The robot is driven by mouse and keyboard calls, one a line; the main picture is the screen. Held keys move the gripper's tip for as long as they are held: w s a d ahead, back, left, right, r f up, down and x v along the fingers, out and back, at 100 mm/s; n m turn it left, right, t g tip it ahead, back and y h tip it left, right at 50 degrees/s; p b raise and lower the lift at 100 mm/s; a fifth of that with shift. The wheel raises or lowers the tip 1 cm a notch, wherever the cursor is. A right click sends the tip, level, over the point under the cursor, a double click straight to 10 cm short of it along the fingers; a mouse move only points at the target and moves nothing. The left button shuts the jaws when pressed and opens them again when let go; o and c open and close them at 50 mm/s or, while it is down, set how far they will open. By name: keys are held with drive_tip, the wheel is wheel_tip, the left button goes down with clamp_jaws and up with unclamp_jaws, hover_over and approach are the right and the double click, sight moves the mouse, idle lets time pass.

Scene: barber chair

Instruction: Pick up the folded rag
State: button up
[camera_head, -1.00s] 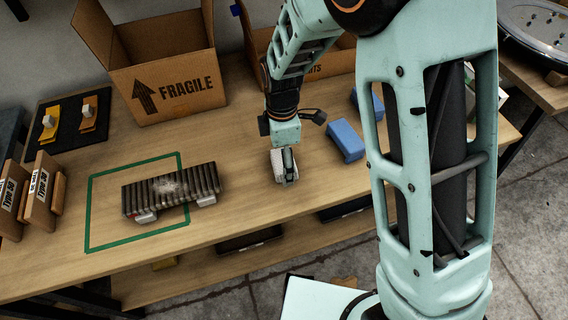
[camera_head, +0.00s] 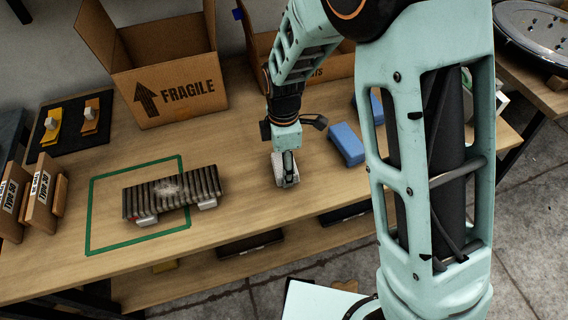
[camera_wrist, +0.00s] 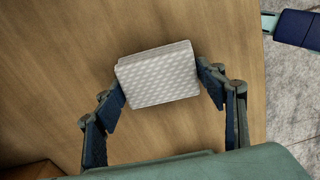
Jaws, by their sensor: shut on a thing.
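The folded rag (camera_wrist: 158,76) is a pale, square, quilted-looking pad. In the wrist view it sits between the two dark fingers of my gripper (camera_wrist: 162,92), which touch its left and right edges. My gripper is shut on it. In the head view my gripper (camera_head: 287,176) points down over the wooden table, and the pale rag (camera_head: 279,165) shows partly behind the finger. The head view does not clearly show whether the rag is off the tabletop.
A blue block (camera_head: 346,145) lies right of my gripper. An open FRAGILE box (camera_head: 180,95) stands behind. Bare table (camera_head: 245,190) lies between bundle and gripper.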

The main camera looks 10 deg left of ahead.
drive_tip(key=shift+r+p, duration=0.45)
drive_tip(key=shift+r, duration=0.25)
wheel_tip(320, 180, up, 2)
drive_tip(key=shift+r+p, duration=0.15)
drive_tip(key=shift+p, duration=0.7)
drive_tip(key=s+d+r+p, duration=0.6)
drive_tip(key=s+r, duration=0.3)
drive_tip(key=s, duration=0.3)
drive_tip(key=shift+s+d+p, duration=0.15)
drive_tip(key=shift+d+p, duration=0.2)
drive_tip(key=shift+d, duration=0.05)
drive_tip(key=shift+r, duration=0.1)
drive_tip(key=o, duration=0.5)
drive_tip(key=c, duration=0.5)
drive_tip(key=shift+a, duration=0.1)
